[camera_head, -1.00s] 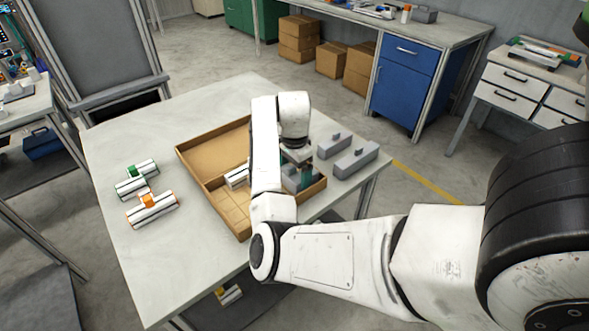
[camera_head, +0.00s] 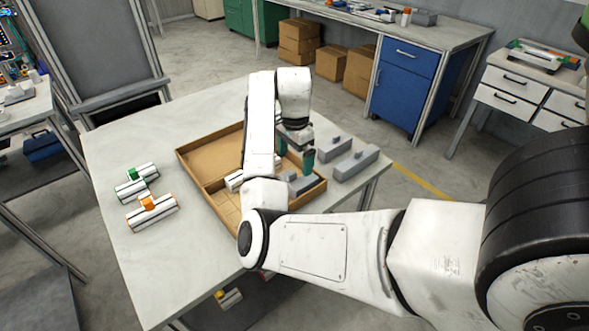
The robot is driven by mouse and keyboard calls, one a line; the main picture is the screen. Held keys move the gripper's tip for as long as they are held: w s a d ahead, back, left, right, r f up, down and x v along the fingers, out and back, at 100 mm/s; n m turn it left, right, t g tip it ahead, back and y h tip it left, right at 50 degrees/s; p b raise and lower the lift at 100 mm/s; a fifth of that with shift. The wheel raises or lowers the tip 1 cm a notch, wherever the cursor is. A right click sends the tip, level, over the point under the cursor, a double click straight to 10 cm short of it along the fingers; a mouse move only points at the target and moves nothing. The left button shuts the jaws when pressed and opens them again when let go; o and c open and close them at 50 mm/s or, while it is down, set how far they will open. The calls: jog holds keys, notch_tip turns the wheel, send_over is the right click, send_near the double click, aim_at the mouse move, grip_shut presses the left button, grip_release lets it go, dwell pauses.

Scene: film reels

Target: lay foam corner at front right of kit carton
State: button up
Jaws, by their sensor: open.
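The kit carton (camera_head: 196,178) is an open, shallow brown cardboard tray on the white table. A grey foam corner (camera_head: 300,184) lies inside it near its right-hand end; my arm hides part of the carton, and I cannot tell whether the foam sits flat. My gripper (camera_head: 296,158), with dark green fingers, is open above the carton, just behind and above that foam corner and apart from it. Two more grey foam corners, a farther one (camera_head: 334,150) and a nearer one (camera_head: 356,165), lie on the table right of the carton.
A white piece (camera_head: 235,181) lies in the carton, partly behind my arm. White pieces with a green clip (camera_head: 136,180) and an orange clip (camera_head: 152,210) lie on the table left of the carton.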

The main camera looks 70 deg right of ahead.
aim_at(296, 172)
notch_tip(296, 172, up, 6)
jog(key=p, duration=0.1)
jog(key=shift+r, duration=0.15)
dwell(0.5)
jog(key=w+a+f+n+t+h, duration=0.1)
jog(key=a+f+n, duration=0.1)
jog(key=a+n, duration=0.3)
jog(key=w+a+f+n+t+h, duration=0.1)
jog(key=a+f+n, duration=0.2)
jog(key=a+n, duration=0.2)
jog(key=w+a+f+n+t+h, duration=0.1)
jog(key=a+f+n+h, duration=0.1)
jog(key=a+n, duration=0.3)
jog(key=shift+a+f+n+t, duration=0.3)
jog(key=shift+n, duration=0.5)
jog(key=s+a+f+n+t+y, duration=0.15)
jog(key=a+n, duration=0.25)
jog(key=a, duration=0.5)
jog(key=s+a+f+n+y, duration=0.2)
jog(key=s+a+n, duration=0.15)
jog(key=a, duration=0.45)
jog(key=s+f+g, duration=0.3)
jog(key=s+f, duration=0.3)
jog(key=s, duration=0.2)
jog(key=shift+s+d, duration=0.2)
jog(key=shift+s, duration=0.1)
jog(key=shift+g, duration=0.25)
